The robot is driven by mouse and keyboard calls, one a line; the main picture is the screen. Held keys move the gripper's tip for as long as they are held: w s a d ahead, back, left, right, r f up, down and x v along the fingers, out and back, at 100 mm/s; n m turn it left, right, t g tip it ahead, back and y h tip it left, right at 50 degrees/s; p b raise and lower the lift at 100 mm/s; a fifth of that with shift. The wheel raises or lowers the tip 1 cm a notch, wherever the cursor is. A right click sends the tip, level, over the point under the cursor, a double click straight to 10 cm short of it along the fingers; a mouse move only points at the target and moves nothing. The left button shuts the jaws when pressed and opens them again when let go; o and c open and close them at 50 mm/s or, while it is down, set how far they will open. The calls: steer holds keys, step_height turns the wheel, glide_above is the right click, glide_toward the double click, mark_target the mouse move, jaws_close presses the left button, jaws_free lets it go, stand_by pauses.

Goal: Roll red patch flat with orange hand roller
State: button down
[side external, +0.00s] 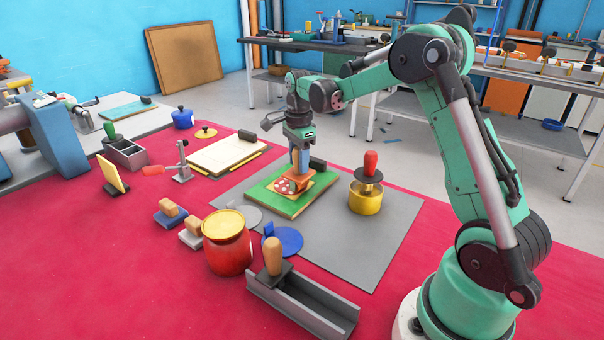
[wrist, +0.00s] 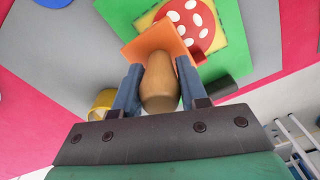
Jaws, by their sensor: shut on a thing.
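The red patch with white dots (side external: 284,187) lies on a yellow square (side external: 322,180) on the green board (side external: 262,196). It also shows at the top of the wrist view (wrist: 205,20). My gripper (side external: 299,162) is shut on the wooden handle (wrist: 160,88) of the orange hand roller (side external: 299,182), held roughly upright. The handle sits between both blue fingers in the wrist view (wrist: 160,85). The roller's orange head (wrist: 152,42) overlaps one edge of the patch in both views. I cannot tell whether it touches the patch. The roller's underside is hidden.
The green board rests on a grey mat (side external: 345,237). A yellow pot with a red-handled tool (side external: 366,197) stands right of it. A red jar (side external: 228,250), a blue disc (side external: 287,240) and a grey trough (side external: 315,305) stand in front. The mat's front right is clear.

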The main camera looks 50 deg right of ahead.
steer(key=shift+f, duration=0.25)
steer(key=shift+w, duration=3)
steer(key=shift+s+f, duration=0.1)
steer(key=shift+s, duration=2.9)
steer(key=shift+r, duration=3.5)
steer(key=shift+r, duration=0.1)
